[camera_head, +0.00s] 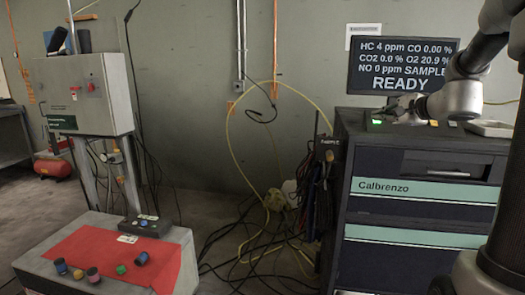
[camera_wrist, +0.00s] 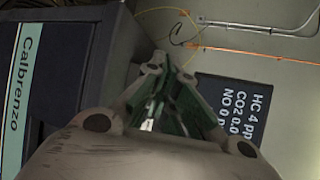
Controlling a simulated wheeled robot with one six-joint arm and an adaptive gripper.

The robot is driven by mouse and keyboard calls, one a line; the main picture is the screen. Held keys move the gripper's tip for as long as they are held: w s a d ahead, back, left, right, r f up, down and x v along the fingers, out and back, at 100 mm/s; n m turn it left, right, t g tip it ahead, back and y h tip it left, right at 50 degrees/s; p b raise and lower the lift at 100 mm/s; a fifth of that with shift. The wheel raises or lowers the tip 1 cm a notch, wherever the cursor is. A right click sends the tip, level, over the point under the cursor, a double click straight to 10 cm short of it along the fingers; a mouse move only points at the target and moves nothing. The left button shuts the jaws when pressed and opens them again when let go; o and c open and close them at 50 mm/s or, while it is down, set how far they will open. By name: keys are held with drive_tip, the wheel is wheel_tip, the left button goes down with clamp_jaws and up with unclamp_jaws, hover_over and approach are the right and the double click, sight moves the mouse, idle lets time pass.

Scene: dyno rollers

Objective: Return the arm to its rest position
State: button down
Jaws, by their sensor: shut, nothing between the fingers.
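My arm comes in from the right edge in the head view and reaches over the top of the dark Calbrenzo cabinet (camera_head: 345,200). My gripper (camera_head: 388,114) is at the arm's end, just above or at the cabinet's top panel near a green-lit button (camera_head: 376,122). I cannot tell whether it touches the panel. In the wrist view my gripper (camera_wrist: 163,65) has its fingers together with nothing between them. The cabinet (camera_wrist: 55,85) shows at left in that view, turned on its side.
A monitor (camera_head: 402,68) reading READY stands behind the cabinet top; it also shows in the wrist view (camera_wrist: 232,112). A light tray (camera_head: 490,128) lies on the cabinet's right. A cart with a red mat (camera_head: 105,252) and small parts stands at left. Cables (camera_head: 245,245) lie on the floor.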

drive_tip(key=s+a+f+n+g, duration=0.3)
drive_tip(key=s+f+n+g, duration=0.25)
drive_tip(key=s, duration=0.65)
drive_tip(key=s+a+f+n+g, duration=0.35)
drive_tip(key=s+f, duration=0.25)
drive_tip(key=s, duration=0.6)
drive_tip(key=s+a+r+n+h, duration=0.1)
drive_tip(key=s+n+h, duration=0.3)
drive_tip(key=s+n, duration=0.4)
drive_tip(key=s+r, duration=0.1)
drive_tip(key=s, duration=0.2)
drive_tip(key=shift+s, duration=0.4)
drive_tip(key=shift+r, duration=0.1)
